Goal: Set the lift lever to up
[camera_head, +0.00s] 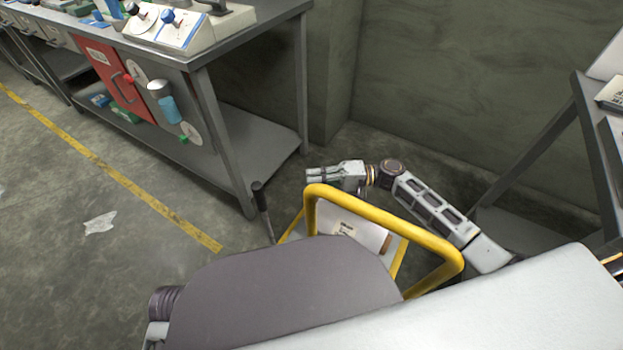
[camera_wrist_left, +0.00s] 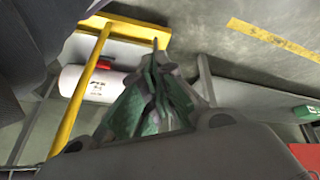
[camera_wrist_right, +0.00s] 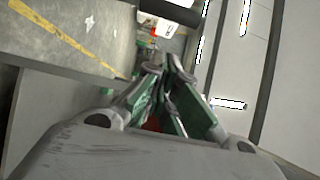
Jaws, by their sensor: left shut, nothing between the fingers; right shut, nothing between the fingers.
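A lever with a black grip and thin shaft (camera_head: 262,208) stands at the left side of a yellow-framed trolley (camera_head: 380,215), its top tilted slightly left. I take it to be the lift lever; its foot is hard to make out. My right gripper (camera_head: 310,175) is shut and empty, to the right of the grip and apart from it in the picture. Its closed fingers show in the right wrist view (camera_wrist_right: 168,75), with a dark cylinder (camera_wrist_right: 172,12) beyond them. My left gripper (camera_wrist_left: 155,95) is shut and empty near the yellow frame (camera_wrist_left: 90,85); the head view hides it.
A white labelled roll (camera_head: 352,235) lies on the trolley. A grey workbench (camera_head: 250,45) with a red panel (camera_head: 115,80) stands at the left. A metal rack (camera_head: 590,130) is at the right and a wall behind. Open floor lies left.

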